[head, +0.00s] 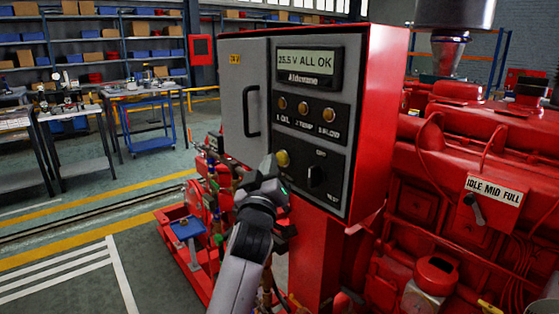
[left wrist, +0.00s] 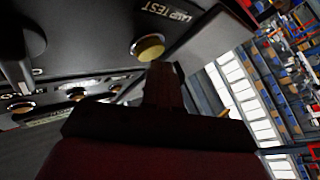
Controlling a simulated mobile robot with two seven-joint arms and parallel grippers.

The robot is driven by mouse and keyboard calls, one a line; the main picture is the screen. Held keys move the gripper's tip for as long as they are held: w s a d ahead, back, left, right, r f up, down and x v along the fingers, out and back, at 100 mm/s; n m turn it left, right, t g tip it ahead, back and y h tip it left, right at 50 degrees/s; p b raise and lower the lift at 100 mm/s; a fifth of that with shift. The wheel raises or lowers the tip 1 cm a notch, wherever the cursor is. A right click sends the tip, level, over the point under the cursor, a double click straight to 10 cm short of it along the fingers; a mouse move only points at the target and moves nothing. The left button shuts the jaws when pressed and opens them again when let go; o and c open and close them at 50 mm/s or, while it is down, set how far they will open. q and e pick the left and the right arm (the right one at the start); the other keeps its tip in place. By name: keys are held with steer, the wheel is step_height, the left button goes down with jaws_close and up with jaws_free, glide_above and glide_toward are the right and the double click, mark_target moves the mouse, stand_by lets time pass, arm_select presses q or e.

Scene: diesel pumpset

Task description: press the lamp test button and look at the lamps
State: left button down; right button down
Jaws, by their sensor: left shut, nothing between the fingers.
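The lamp test button (head: 282,158) is a round yellow button low on the grey control panel. In the left wrist view the button (left wrist: 148,47) sits beside its "LAMP TEST" label. My left gripper (head: 276,172) is shut and empty, its tips right at the button. In the left wrist view its dark fingers (left wrist: 163,85) reach up to the button's edge; I cannot tell whether they touch it. Three amber lamps, the oil lamp (head: 282,103), the temp lamp (head: 303,108) and the third lamp (head: 329,114), look dull, not clearly lit. My right gripper is not in view.
A display (head: 305,67) above the lamps reads "25.5 V ALL OK". A black rotary switch (head: 315,177) is just right of the button. A grey door with a black handle (head: 251,110) is left of the panel. The red engine (head: 450,140) stands close on the right.

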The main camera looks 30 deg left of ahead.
arm_select(q)
steer(key=shift+w+d, duration=0.15)
steer(key=shift+w, duration=0.2)
stand_by(0.3)
steer(key=shift+s, duration=0.1)
steer(key=shift+s+a, duration=0.3)
steer(key=shift+s, duration=0.4)
steer(key=shift+p, duration=0.3)
